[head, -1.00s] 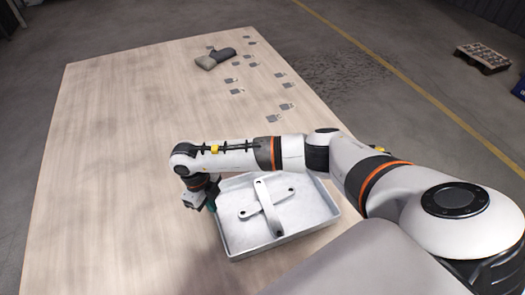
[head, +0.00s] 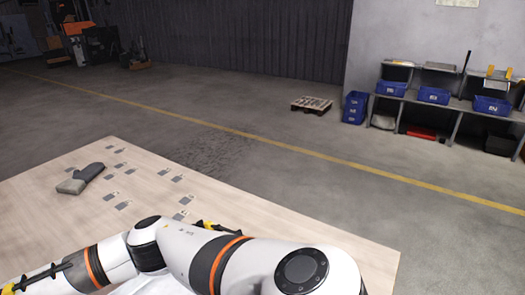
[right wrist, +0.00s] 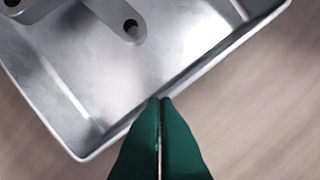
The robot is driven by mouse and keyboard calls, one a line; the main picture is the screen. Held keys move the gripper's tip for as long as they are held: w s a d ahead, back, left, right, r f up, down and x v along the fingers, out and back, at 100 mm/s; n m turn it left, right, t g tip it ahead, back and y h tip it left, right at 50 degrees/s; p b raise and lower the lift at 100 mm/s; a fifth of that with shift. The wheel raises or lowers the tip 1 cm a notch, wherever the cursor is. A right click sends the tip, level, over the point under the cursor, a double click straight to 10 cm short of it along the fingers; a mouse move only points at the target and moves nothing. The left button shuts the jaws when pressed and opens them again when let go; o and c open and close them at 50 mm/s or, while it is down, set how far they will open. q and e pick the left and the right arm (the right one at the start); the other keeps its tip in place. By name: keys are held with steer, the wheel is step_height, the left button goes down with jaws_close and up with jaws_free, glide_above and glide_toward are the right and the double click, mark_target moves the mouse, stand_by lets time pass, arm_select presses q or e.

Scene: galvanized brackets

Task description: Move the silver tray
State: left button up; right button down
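The silver tray (right wrist: 85,105) fills the upper part of the right wrist view, its wall running diagonally. A grey metal bracket (right wrist: 122,22) with a hole lies in it, and part of another shows at the top left. My right gripper (right wrist: 160,100) has its two green fingers together, with the tips at the tray's rim. I see no wall between them; whether they touch it is unclear. In the head view only a pale sliver of the tray (head: 150,286) shows below my right arm, and that gripper is out of frame. My left gripper is not in view.
The wooden table (head: 250,205) holds a dark grey object (head: 82,180) and several small flat plates (head: 122,205) to its right. A pallet (head: 311,105), blue bins (head: 355,107) and a shelf unit (head: 450,95) stand beyond on the floor, well away from the table.

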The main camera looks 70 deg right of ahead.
steer(key=shift+w+d+r+p, duration=0.1)
steer(key=shift+r+p, duration=0.25)
steer(key=shift+p, duration=0.2)
step_height(320, 180, up, 11)
steer(key=w+a, duration=0.1)
steer(key=shift+w+a+b, duration=0.15)
steer(key=shift+w+b, duration=0.15)
steer(key=shift+b, duration=0.1)
